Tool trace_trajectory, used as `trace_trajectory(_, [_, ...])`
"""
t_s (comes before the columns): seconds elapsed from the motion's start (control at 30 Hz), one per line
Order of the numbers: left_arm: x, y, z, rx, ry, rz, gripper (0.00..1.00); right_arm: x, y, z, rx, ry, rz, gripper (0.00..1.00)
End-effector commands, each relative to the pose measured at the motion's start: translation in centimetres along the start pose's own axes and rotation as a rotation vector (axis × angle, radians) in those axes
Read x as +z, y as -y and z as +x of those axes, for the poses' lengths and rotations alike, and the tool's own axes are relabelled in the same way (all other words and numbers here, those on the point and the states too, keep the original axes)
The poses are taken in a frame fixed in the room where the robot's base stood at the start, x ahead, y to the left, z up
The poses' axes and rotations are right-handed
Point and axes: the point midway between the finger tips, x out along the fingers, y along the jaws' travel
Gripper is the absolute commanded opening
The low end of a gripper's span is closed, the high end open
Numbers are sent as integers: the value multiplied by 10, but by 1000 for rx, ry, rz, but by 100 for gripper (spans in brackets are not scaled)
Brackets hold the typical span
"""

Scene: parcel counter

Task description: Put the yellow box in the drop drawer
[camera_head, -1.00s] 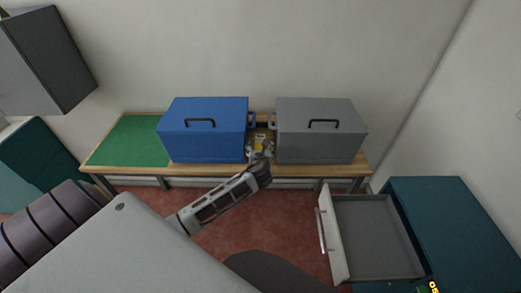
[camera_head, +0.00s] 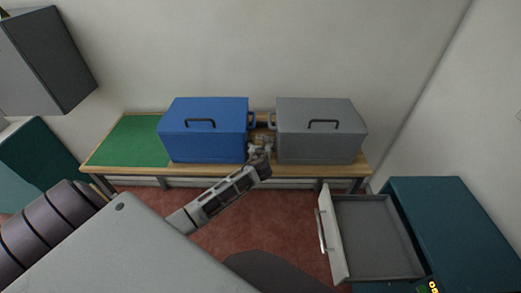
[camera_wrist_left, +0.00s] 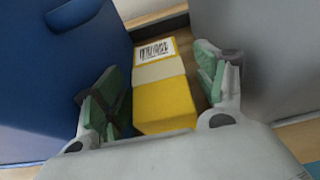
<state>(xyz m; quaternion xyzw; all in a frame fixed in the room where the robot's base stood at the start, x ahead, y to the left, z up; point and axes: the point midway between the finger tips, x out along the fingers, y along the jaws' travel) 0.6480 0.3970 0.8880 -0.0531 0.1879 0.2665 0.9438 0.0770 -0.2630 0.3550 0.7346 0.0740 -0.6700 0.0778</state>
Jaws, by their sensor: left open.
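The yellow box (camera_wrist_left: 164,95), with a pale band and a barcode label, lies on the wooden counter between the blue case and the grey case. My left gripper (camera_wrist_left: 160,98) is open, with its green-padded fingers on either side of the box and a gap visible to the box. In the head view my left gripper (camera_head: 260,146) reaches into the gap between the cases and hides the box. The drop drawer (camera_head: 372,236) stands pulled open at the lower right, and its visible inside is empty. My right gripper is not in view.
The blue case (camera_head: 205,140) and the grey case (camera_head: 318,143) leave a narrow gap. A green mat (camera_head: 130,142) lies on the counter's left. A teal cabinet (camera_head: 460,225) stands at the right, and red floor (camera_head: 275,225) shows below the counter.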

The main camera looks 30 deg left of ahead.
Motion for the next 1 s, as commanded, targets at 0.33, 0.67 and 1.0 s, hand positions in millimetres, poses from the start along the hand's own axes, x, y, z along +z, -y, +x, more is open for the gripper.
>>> trace_trajectory(0.33, [0,0,13,-1,0,1,71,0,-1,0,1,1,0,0])
trace_trajectory(0.67, [0,0,12,-1,0,1,71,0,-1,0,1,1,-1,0])
trace_trajectory(1.0, [0,0,12,-1,0,1,33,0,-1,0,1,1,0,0])
